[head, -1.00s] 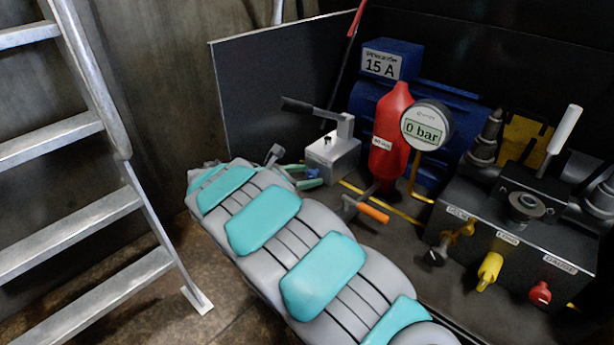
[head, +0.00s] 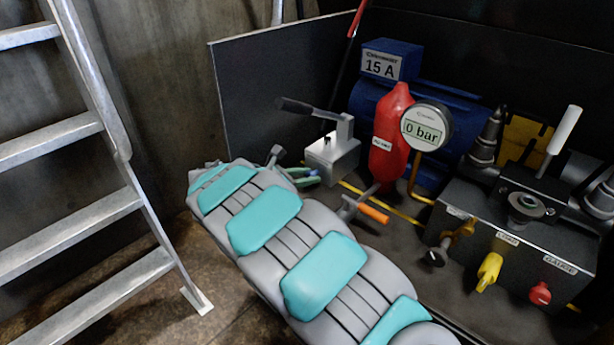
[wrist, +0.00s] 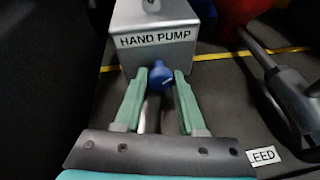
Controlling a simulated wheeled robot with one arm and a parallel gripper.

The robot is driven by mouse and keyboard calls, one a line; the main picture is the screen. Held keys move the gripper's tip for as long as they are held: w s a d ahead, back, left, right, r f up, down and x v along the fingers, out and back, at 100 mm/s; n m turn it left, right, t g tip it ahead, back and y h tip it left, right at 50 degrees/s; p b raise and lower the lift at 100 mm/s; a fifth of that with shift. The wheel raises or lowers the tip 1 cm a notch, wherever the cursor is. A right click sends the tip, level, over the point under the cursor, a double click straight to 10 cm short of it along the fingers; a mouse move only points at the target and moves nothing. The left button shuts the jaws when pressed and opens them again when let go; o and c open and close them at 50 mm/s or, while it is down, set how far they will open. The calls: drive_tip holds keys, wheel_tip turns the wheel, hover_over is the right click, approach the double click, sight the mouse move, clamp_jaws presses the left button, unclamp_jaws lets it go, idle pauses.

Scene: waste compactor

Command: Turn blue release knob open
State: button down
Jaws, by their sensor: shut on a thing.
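The blue release knob (wrist: 161,75) is on the front of the grey hand pump box, below its "HAND PUMP" label, in the wrist view. My gripper (wrist: 160,77) has its two green fingers on either side of the knob, shut on it. In the head view my gripper (head: 306,177) is small and partly hidden by my arm, just in front of the hand pump (head: 332,157). The knob cannot be made out clearly there.
A red cylinder (head: 390,135) and a gauge reading 0 bar (head: 425,128) stand right of the pump. An orange-handled valve (head: 373,214) is near my arm. A valve block (head: 520,235) is at right, a ladder (head: 90,150) at left.

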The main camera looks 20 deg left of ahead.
drive_tip(key=shift+d+f, duration=0.1)
drive_tip(key=m+y+b, duration=0.1)
drive_tip(key=b, duration=0.1)
drive_tip(key=m+b, duration=0.1)
drive_tip(key=b, duration=0.1)
drive_tip(key=shift+d+f+m+t+y, duration=0.15)
drive_tip(key=shift+m+t+y, duration=0.15)
drive_tip(key=shift+y, duration=0.1)
drive_tip(key=m+y+b, duration=0.1)
drive_tip(key=m+b, duration=0.1)
drive_tip(key=b, duration=0.1)
drive_tip(key=shift+t+b, duration=0.35)
drive_tip(key=shift+t, duration=0.05)
drive_tip(key=shift+s+m+y, duration=0.1)
drive_tip(key=shift+m+y, duration=0.2)
drive_tip(key=shift+y, duration=0.1)
drive_tip(key=c, duration=0.5)
unclamp_jaws()
drive_tip(key=shift+s+r, duration=0.1)
drive_tip(key=shift+r, duration=0.1)
drive_tip(key=p+v, duration=0.1)
drive_tip(key=v, duration=0.6)
drive_tip(key=shift+s, duration=0.3)
